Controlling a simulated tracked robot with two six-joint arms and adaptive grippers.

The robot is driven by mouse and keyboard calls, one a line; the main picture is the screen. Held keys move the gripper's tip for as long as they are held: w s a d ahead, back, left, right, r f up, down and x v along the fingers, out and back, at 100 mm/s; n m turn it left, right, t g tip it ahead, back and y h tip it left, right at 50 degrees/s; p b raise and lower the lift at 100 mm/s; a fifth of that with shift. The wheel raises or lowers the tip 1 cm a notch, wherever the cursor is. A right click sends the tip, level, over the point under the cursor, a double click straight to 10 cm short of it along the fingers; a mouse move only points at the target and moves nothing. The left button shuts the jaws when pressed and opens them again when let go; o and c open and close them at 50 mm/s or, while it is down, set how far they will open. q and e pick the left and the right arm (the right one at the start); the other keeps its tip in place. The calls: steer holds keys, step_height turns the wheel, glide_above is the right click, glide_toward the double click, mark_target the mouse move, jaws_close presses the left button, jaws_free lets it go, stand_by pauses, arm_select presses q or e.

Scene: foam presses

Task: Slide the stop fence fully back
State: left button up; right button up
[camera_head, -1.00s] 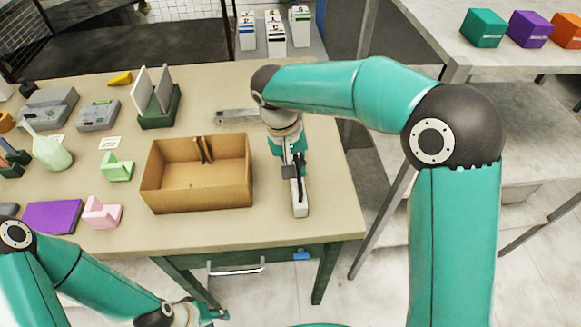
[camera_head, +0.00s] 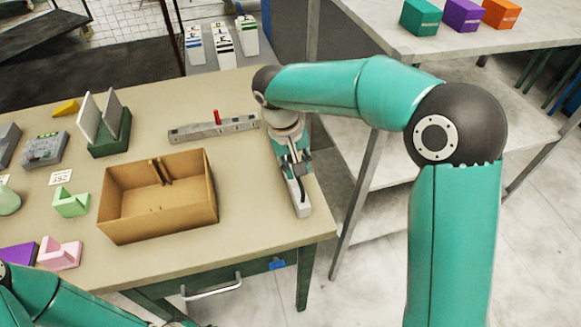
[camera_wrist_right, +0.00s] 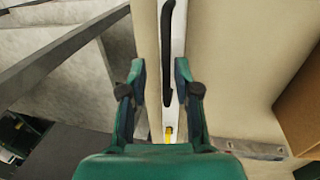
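A long white stapler-like tool (camera_head: 303,205) with a black lever is near the table's right edge. A grey rail (camera_head: 195,132) with a red peg lies left of my right wrist, and shows in the right wrist view (camera_wrist_right: 255,149). I cannot tell which part is the stop fence. My left arm is at the bottom left, its gripper out of frame.
An open cardboard box (camera_head: 160,225) stands left of the tool. A green holder with pale plates (camera_head: 108,140) and small foam blocks are farther left. A grey side table (camera_head: 440,40) with coloured boxes stands at the right. Bare tabletop lies between box and tool.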

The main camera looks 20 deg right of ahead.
steer(key=shift+a, duration=0.15)
step_height(320, 180, up, 12)
steer(key=a, duration=0.2)
steer(key=shift+w+a+f, duration=0.15)
steer(key=shift+f, duration=0.05)
stand_by(0.7)
